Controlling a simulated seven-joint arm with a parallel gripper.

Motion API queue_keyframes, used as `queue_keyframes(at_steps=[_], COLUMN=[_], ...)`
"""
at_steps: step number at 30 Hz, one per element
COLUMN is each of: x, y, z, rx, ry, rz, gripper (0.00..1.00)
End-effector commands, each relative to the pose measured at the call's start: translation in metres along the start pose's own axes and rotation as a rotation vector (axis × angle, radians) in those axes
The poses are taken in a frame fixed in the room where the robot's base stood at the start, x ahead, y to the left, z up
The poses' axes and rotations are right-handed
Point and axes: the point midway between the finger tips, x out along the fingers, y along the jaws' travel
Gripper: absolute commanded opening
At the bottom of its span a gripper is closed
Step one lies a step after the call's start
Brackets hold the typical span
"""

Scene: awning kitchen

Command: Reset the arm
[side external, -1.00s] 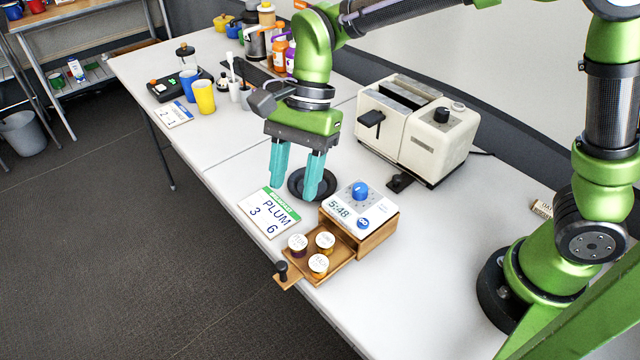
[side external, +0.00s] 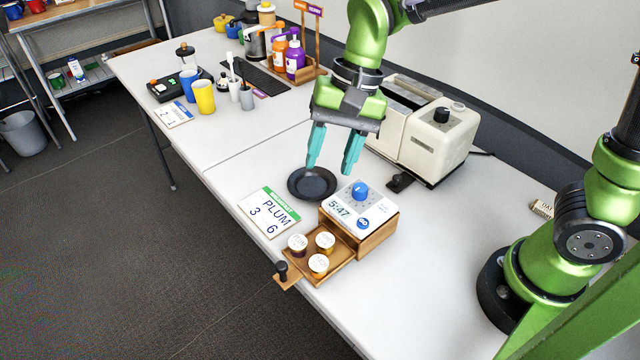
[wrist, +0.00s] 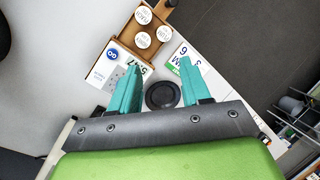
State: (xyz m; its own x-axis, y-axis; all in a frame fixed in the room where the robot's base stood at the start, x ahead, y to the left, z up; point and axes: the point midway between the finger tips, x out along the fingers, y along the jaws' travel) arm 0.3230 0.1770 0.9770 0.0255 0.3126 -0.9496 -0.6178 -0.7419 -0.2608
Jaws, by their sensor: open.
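My gripper (side external: 331,168) has two teal fingers and is open, with nothing between the fingers. In the side view it hangs above the table, over the right edge of a black round dish (side external: 312,184) and behind the timer box. In the wrist view the gripper (wrist: 158,75) points down, and the dish (wrist: 162,95) shows between and below the fingers. My green arm reaches in from the right.
A wooden box with a blue-knobbed timer (side external: 361,207) has its drawer (side external: 330,274) open, holding three white-lidded jars. A PLUM card (side external: 270,212) lies beside the dish. A cream toaster (side external: 437,140) stands close behind my gripper. Cups and bottles stand at the far left.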

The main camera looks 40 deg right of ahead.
Motion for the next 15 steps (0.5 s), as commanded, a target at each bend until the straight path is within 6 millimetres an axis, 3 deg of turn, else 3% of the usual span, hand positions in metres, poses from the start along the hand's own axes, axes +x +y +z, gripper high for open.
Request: queue_keyframes(at_steps=[9, 15], x=[-0.058, -0.077], y=[0.094, 0.137], z=[-0.011, -0.009], rx=[-0.391, -0.446], ry=[0.331, 0.510], rz=[-0.121, -0.148], gripper=[0.47, 0.47])
